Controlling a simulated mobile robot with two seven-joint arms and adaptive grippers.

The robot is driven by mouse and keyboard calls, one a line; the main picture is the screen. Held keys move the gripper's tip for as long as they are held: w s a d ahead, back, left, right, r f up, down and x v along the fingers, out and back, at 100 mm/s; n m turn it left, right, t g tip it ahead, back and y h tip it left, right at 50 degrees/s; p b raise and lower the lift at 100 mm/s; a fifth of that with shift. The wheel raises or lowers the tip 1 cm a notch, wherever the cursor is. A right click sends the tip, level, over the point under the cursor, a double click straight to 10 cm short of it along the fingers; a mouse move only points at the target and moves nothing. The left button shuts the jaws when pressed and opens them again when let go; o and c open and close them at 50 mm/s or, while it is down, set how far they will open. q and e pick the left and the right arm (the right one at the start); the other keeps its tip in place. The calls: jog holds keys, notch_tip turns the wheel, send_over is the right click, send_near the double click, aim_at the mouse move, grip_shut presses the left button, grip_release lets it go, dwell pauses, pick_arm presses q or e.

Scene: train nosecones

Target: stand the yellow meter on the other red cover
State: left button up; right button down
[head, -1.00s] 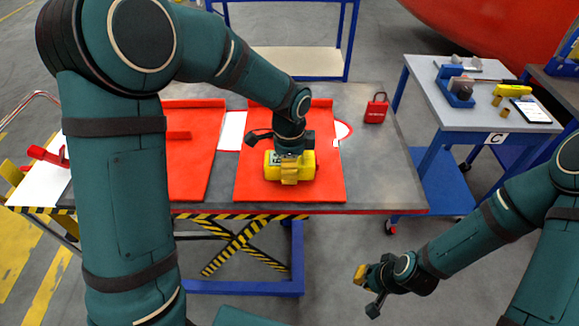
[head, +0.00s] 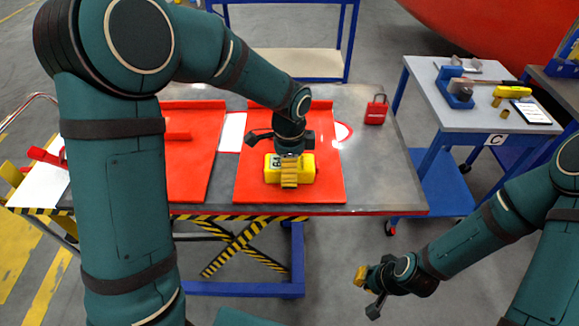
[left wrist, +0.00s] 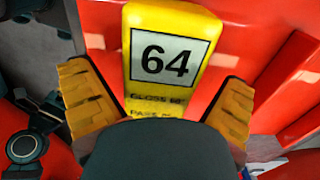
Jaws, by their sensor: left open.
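The yellow meter (head: 305,172) rests on the right-hand red cover (head: 320,190) on the table. In the left wrist view the meter (left wrist: 193,30) shows its display reading 64. My left gripper (head: 289,180) is over the meter, pointing down. In the left wrist view its ribbed yellow fingers (left wrist: 160,110) are open on both sides of the meter, with gaps visible. The other red cover (head: 190,180) lies to the left, partly hidden by my left arm. My right gripper (head: 362,285) hangs low in front of the table, away from the covers; its jaw opening is unclear.
A red padlock (head: 375,111) stands on the grey table (head: 385,170) right of the covers. A side table (head: 440,110) marked C holds a blue vise (head: 458,90), a yellow tool (head: 512,92) and a tablet (head: 530,112). White sheets show beside the covers.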

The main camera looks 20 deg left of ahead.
pick_arm(q)
notch_tip(320, 180, up, 11)
jog(key=shift+r+p, duration=0.1)
jog(key=shift+p, duration=0.75)
pick_arm(e)
jog(key=shift+w+r, duration=0.3)
jog(key=shift+r, duration=0.6)
